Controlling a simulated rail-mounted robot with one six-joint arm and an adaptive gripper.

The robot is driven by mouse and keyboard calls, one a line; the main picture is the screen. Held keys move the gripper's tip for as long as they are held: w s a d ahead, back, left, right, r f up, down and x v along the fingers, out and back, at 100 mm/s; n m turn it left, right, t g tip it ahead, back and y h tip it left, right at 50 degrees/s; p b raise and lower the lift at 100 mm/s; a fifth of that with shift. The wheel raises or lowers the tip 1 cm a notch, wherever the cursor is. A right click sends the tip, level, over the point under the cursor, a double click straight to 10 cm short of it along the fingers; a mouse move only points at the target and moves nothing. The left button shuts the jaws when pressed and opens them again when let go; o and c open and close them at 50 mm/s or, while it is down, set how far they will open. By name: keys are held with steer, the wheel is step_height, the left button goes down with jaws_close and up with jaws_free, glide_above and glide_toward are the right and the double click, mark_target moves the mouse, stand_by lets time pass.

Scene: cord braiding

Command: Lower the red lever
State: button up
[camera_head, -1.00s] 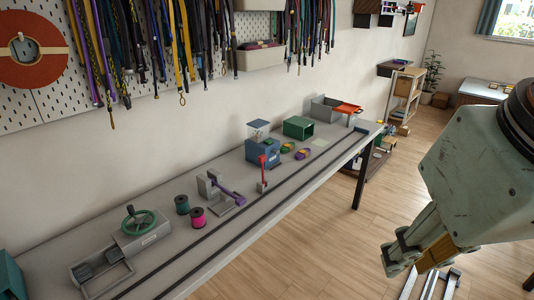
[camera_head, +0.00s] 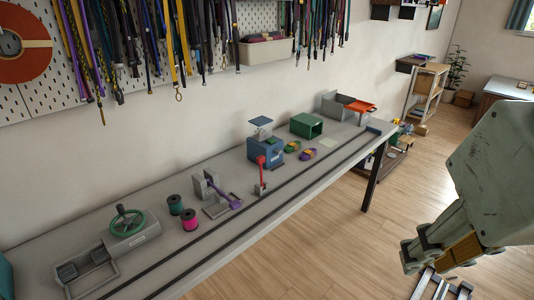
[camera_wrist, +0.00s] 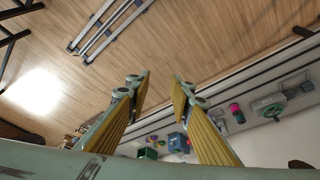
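The red lever (camera_head: 262,168) stands upright on a small grey base on the workbench, in front of a blue machine (camera_head: 264,150). My gripper (camera_head: 436,255) hangs at the right of the head view, over the floor and well apart from the bench and the lever. In the wrist view, my gripper (camera_wrist: 160,84) shows two yellow-padded fingers spread wide with nothing between them. The blue machine (camera_wrist: 178,141) is small and partly hidden by a finger there. I cannot make out the red lever clearly in the wrist view.
A purple-handled device (camera_head: 222,193), two thread spools (camera_head: 182,212) and a green handwheel machine (camera_head: 130,222) stand left of the lever. A green box (camera_head: 306,126) and a grey bin (camera_head: 345,106) stand right. A dark rail (camera_head: 270,208) runs along the bench front.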

steer(key=shift+r, duration=0.1)
steer(key=w+a+r+m+g+p, duration=0.1)
steer(key=w+a+r, duration=0.15)
steer(key=w, duration=0.65)
steer(key=w+a+r+m+p, duration=0.1)
steer(key=w+r, duration=0.3)
steer(key=w, duration=0.6)
steer(key=m+g+p, duration=0.3)
steer(key=m+p, duration=0.4)
glide_above(260, 157)
steer(key=f, duration=2.6)
steer(key=shift+s+d+f, duration=0.2)
steer(key=shift+d+f, duration=0.05)
steer(key=shift+w+a+f, duration=0.2)
steer(key=shift+a+f, duration=0.05)
steer(key=shift+f, duration=0.25)
